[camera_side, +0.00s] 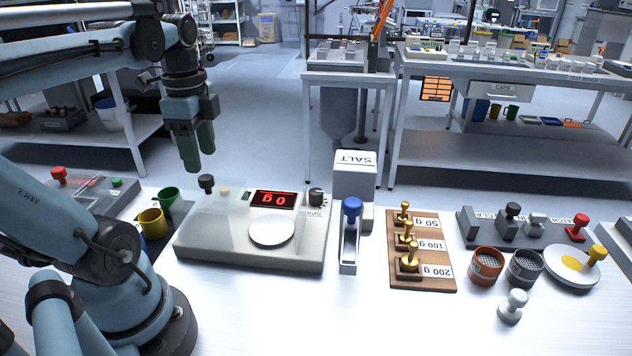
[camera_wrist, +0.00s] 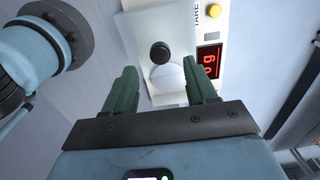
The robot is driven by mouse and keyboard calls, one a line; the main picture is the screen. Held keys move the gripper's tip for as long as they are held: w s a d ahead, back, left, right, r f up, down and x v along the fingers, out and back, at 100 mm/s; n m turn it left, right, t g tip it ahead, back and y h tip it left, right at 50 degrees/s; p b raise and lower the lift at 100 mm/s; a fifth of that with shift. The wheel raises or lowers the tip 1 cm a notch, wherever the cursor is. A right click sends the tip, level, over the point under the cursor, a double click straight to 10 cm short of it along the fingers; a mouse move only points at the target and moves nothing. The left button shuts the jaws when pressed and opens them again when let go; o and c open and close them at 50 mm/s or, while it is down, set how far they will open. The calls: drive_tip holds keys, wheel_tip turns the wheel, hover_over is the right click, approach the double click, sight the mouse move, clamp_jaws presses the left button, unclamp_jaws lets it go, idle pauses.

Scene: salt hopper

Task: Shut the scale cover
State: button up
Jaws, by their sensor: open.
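The scale (camera_side: 300,262) is a pale box with a red lit display reading 0 g and a round white pan (camera_side: 271,232). Its clear cover (camera_side: 208,215) is faint and lies over the left part of the scale. The pan looks uncovered in the side view. A black knob (camera_side: 207,182) stands up at the cover. The knob (camera_wrist: 160,52) also shows in the wrist view, beside the white pan (camera_wrist: 167,78). My gripper (camera_side: 191,165) hangs above the scale's left end, close to the knob in the picture. In the wrist view its green fingers (camera_wrist: 162,85) are apart and empty.
A white salt hopper (camera_side: 354,178) stands behind a blue-knobbed slide (camera_side: 351,222) right of the scale. A wooden weight board (camera_side: 422,270) is further right. Yellow (camera_side: 152,223) and green (camera_side: 168,197) cups stand left. The front table is mostly clear.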

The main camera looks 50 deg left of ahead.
sight(206, 177)
drive_tip(key=shift+f, duration=2.3)
clamp_jaws()
